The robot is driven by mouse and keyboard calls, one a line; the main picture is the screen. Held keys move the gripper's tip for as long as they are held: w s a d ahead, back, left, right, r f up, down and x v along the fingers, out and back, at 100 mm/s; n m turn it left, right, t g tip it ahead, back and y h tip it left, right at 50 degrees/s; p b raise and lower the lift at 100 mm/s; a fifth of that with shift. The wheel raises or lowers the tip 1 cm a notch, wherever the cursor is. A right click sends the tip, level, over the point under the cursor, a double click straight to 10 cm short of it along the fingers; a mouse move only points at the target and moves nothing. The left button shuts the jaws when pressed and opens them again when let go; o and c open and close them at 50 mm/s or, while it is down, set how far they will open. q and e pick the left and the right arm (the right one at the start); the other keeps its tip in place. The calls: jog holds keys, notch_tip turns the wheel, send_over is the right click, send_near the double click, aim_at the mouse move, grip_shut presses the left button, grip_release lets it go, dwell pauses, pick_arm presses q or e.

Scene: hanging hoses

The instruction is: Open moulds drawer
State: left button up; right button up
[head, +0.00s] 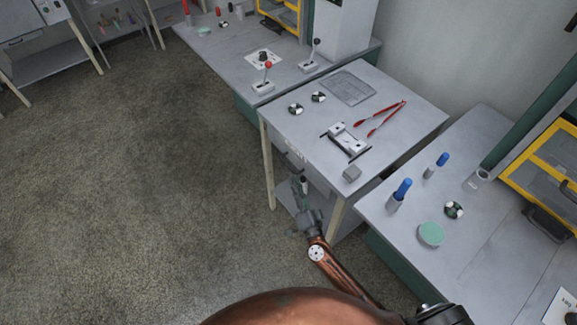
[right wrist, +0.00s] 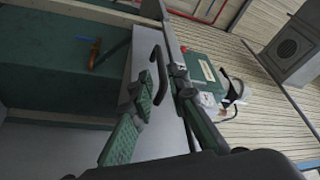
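The drawer front (head: 298,153) with a small white label sits under the edge of the middle grey table; I cannot read the label, and the drawer looks closed. My right gripper (head: 299,184) is low in front of this table, just below the drawer front. In the right wrist view my right gripper (right wrist: 162,88) has its two green-padded fingers apart. A dark bent bar handle (right wrist: 158,67) on a grey panel shows between the fingertips; I cannot tell whether they touch it. My left gripper is not in view.
The floor (head: 130,190) to the left is clear.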

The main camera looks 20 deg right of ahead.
aim_at(289, 165)
jog(key=x, duration=0.7)
jog(key=shift+w, duration=0.25)
jog(key=shift+c, duration=0.5)
grip_shut()
